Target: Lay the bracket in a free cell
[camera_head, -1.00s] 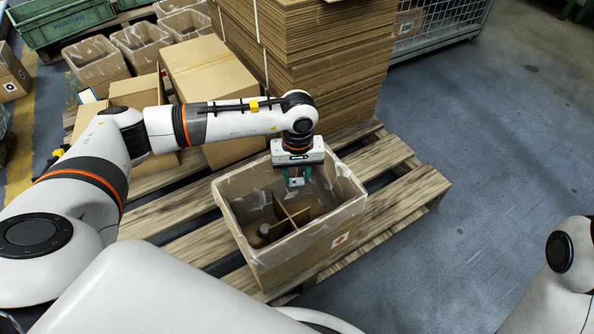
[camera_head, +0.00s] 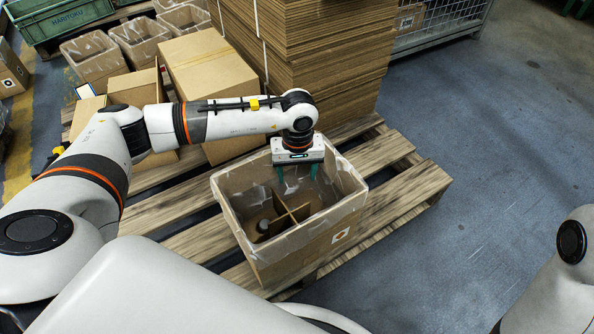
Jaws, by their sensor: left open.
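My left gripper (camera_head: 298,174) points down over the far part of an open cardboard box (camera_head: 231,224) with a clear plastic liner. Its two green fingers are apart and nothing shows between them. Crossed cardboard dividers (camera_head: 290,213) split the bottom of the box into cells. A small pale part (camera_head: 263,225) shows in a cell on the left side. I cannot make out the bracket; the cell floors under the gripper are dark and partly hidden by the dividers and walls. My right gripper is out of the picture.
The box stands on a wooden pallet (camera_head: 413,187). Behind it are a tall stack of flat cardboard (camera_head: 320,65) and a closed carton (camera_head: 207,78). More lined boxes (camera_head: 95,58) and a green crate (camera_head: 62,20) are at the upper left. The floor at the right is clear.

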